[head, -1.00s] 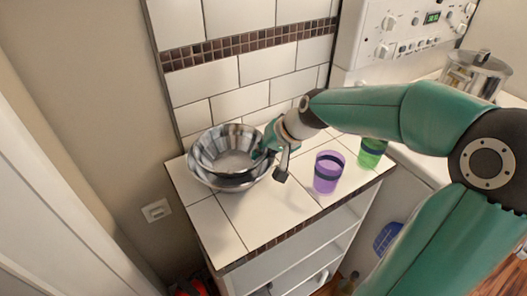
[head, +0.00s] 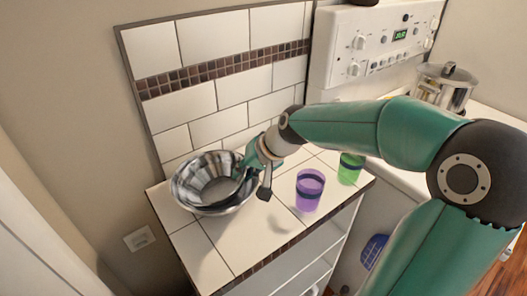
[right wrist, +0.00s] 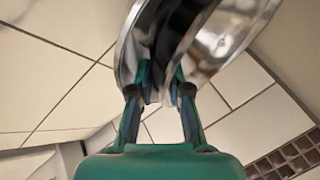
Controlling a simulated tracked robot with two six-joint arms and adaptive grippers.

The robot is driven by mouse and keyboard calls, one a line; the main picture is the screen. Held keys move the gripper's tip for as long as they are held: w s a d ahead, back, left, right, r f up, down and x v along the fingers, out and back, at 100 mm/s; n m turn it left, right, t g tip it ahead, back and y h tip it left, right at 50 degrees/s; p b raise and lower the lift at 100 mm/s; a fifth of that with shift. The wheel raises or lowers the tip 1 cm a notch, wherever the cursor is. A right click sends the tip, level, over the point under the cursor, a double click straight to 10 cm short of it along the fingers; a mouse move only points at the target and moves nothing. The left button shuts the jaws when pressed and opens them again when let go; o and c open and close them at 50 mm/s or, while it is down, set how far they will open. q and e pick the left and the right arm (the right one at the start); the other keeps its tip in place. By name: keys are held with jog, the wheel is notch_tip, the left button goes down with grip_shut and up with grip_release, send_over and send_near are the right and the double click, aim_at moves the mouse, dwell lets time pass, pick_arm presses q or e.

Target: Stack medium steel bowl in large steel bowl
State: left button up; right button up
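The medium steel bowl (head: 208,188) sits within the outline of the large steel bowl (head: 232,209) at the left end of the tiled counter. Only a little of the large bowl shows below it, so whether the medium one rests on its bottom is hidden. My right gripper (head: 246,176) is at the right side of the bowls. In the right wrist view its two fingers (right wrist: 167,88) are closed about a shiny steel wall (right wrist: 225,35), which looks like the medium bowl's rim. My left gripper is not in view.
A purple cup (head: 309,190) and a green cup (head: 350,168) stand right of the bowls, below my right arm. A steel pot (head: 446,88) stands on the stove at right. A tiled wall (head: 215,95) rises behind. The counter's front is clear.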

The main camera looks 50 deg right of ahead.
jog(key=v, duration=1.1)
